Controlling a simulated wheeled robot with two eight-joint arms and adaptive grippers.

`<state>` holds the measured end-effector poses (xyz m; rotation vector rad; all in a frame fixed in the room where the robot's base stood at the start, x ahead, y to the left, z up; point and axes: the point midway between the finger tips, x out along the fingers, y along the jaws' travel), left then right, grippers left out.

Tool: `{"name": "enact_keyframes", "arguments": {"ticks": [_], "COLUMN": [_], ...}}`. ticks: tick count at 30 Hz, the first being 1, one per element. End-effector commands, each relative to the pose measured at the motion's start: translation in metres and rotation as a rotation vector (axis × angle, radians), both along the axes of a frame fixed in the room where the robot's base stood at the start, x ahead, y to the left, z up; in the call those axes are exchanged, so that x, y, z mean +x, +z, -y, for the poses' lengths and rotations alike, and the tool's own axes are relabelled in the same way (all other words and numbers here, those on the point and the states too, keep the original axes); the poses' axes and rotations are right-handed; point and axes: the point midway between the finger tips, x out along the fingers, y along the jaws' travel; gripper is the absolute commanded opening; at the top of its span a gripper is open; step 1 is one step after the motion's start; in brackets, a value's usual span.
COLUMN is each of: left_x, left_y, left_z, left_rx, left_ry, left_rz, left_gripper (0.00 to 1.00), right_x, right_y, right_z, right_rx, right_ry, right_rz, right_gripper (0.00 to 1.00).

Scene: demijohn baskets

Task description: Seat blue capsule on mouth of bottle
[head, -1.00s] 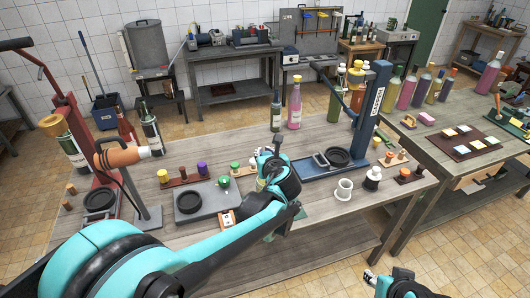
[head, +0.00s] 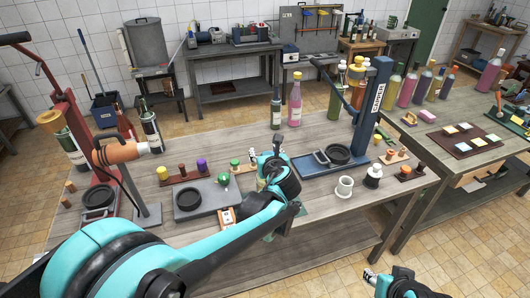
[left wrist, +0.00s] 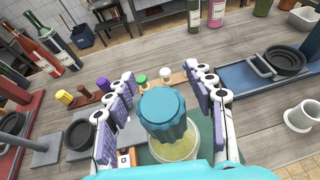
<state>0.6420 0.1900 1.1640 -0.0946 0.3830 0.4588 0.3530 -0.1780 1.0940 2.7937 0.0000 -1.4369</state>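The blue capsule (left wrist: 164,108), fluted at its lower edge, stands between the two spread fingers of my left gripper (left wrist: 161,75) in the left wrist view. Gaps show between it and the finger pads. Right beneath it is a round, clear bottle with yellowish contents (left wrist: 178,150), seen from above. The capsule covers the mouth, so I cannot tell if it is fully seated. In the head view my left gripper (head: 264,172) is low over the table's front, and its arm hides capsule and bottle. My right gripper (head: 380,279) is at the bottom edge, away from the table.
A grey stand (head: 220,195) is left of my left gripper, near a rack of coloured stoppers (head: 184,175). A blue press (head: 370,105) and white mug (head: 344,187) stand to the right. A pink bottle (head: 295,104) stands behind. Bare tabletop (head: 240,142) lies between.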

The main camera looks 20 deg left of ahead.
Motion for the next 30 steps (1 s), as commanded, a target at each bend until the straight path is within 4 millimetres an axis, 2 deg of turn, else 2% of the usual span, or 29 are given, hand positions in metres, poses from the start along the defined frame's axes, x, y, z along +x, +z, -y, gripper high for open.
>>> {"name": "enact_keyframes", "arguments": {"ticks": [5, 12, 18, 23, 30], "left_x": [-0.015, -0.059, -0.087, -0.098, -0.099], "left_y": [0.007, 0.027, 0.04, 0.045, 0.045], "left_z": [0.009, 0.031, 0.045, 0.049, 0.05], "left_rx": [0.001, 0.0, 0.001, -0.001, 0.0], "left_ry": [-0.004, -0.004, -0.004, -0.002, 0.0], "left_rz": [0.001, 0.0, 0.0, 0.0, 0.0], "left_gripper": [0.54, 0.54, 0.54, 0.54, 0.54], "right_x": [0.0, 0.0, 0.0, 0.0, 0.0], "right_y": [0.0, 0.0, 0.0, 0.0, 0.0], "right_z": [0.0, 0.0, 0.0, 0.0, 0.0], "right_rx": [0.0, 0.0, 0.0, 0.0, 0.0], "right_ry": [0.0, 0.0, 0.0, 0.0, 0.0], "right_rz": [0.0, 0.0, 0.0, 0.0, 0.0], "right_gripper": [0.4, 0.4, 0.4, 0.4, 0.4]}}
